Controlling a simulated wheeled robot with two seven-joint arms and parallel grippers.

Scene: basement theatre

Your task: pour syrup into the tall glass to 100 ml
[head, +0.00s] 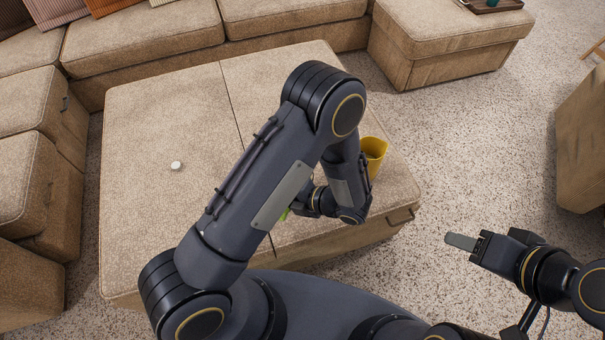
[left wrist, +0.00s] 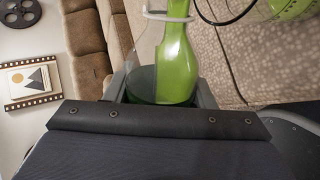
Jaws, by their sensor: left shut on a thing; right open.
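My left gripper (left wrist: 161,88) is shut on a clear syrup bottle (left wrist: 146,55) with green syrup (left wrist: 178,60) in it. In the left wrist view the syrup lies along the bottle's right side and into its neck, so the bottle is tilted. A clear vessel with green in it (left wrist: 291,8), perhaps the tall glass, is cut off at the top right. In the head view my left arm hides most of the bottle; only a bit of green (head: 285,214) shows. No level marks can be read. My right gripper (head: 463,242) is open and empty, off the ottoman's right side.
A large beige ottoman (head: 150,220) is under my left arm. A yellow cup (head: 373,150) stands near its right edge, partly behind the arm. A small white cap (head: 176,165) lies on its left half. Sofas (head: 145,35) surround it; carpet (head: 480,150) is clear at right.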

